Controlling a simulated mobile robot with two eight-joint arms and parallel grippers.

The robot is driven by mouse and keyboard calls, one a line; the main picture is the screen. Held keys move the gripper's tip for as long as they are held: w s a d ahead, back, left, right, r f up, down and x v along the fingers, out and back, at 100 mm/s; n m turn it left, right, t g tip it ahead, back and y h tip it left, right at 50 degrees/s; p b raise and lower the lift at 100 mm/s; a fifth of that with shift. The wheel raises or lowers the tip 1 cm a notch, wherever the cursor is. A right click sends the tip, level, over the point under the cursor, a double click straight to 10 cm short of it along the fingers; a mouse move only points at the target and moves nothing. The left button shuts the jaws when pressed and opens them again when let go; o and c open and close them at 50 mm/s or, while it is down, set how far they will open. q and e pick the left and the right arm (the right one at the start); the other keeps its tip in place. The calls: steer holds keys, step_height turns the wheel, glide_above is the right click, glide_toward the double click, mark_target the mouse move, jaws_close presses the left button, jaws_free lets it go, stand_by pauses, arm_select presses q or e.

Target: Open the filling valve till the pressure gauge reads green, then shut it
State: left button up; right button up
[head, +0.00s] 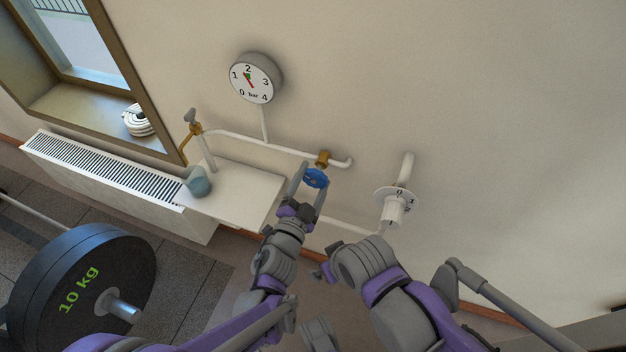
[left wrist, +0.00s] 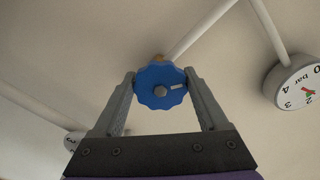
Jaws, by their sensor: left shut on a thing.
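The filling valve has a blue scalloped handwheel (head: 317,178) on a brass body (head: 323,159) at the right end of the white wall pipe. My left gripper (head: 311,182) is shut on the handwheel, one finger on each side. The left wrist view shows the wheel (left wrist: 153,98) between both fingertips (left wrist: 160,80), with a pale mark right of its hub. The round pressure gauge (head: 258,92) hangs on the wall above the pipe. Its red needle points between 1 and 2, close to a small green mark near 2. My right gripper (head: 324,272) is low, away from the valve; its jaws are unclear.
A white numbered knob (head: 393,210) is on the wall to the right. A brass tap (head: 194,128) is at the pipe's left end. A blue-grey pot (head: 197,182) stands on a white shelf (head: 245,190). A radiator (head: 95,172) and barbell weight (head: 75,285) are at left.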

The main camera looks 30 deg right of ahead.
arm_select(q)
steer(key=m, duration=0.5)
steer(key=shift+r+m, duration=0.15)
steer(key=shift+m, duration=0.15)
steer(key=m+p, duration=0.1)
steer(key=m, duration=0.5)
steer(key=shift+r, duration=0.1)
steer(key=shift+m, duration=0.3)
steer(key=o, duration=1.3)
steer(key=v, duration=1.1)
steer(key=shift+w, duration=0.1)
